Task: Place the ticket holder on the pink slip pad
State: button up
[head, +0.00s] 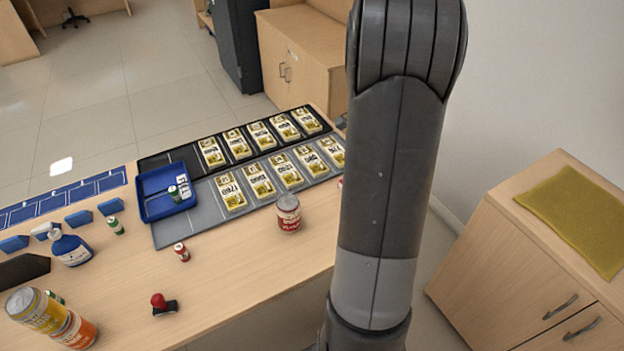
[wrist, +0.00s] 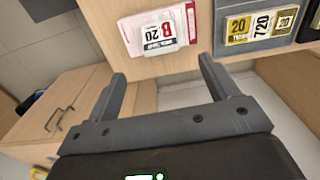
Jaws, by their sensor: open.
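In the wrist view, the ticket holder (wrist: 160,31), a pale card marked "B 20" with a red band, lies over the pink slip pad (wrist: 126,35) near the edge of the wooden counter. Pink edges of the pad show around it. My gripper (wrist: 162,69) is open and empty. Its two fingers are spread just short of the holder in the picture, apart from it. In the head view my arm hides the gripper and most of that spot; only a small red and white bit shows beside the arm.
Trays of yellow banknote bundles (head: 260,181) lie on the counter left of my arm. A red-labelled can (head: 288,214), a blue tray (head: 168,206), a spray bottle (head: 70,248) and a red stamp (head: 162,304) stand on it. A cabinet (head: 490,245) stands right.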

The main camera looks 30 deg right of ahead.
jog(key=s+a+r+n+t, duration=0.1)
jog(key=a+r+n, duration=0.4)
jog(key=a, duration=0.4)
jog(key=s+a+r+n+t, duration=0.1)
jog(key=s+a+r+n, duration=0.15)
jog(key=a+r, duration=0.55)
jog(key=s+a+r+n+t, duration=0.3)
jog(key=s+a+n, duration=0.7)
jog(key=a, duration=0.5)
jog(key=s+r, duration=0.1)
jog(key=s, duration=0.1)
jog(key=shift+s, duration=0.35)
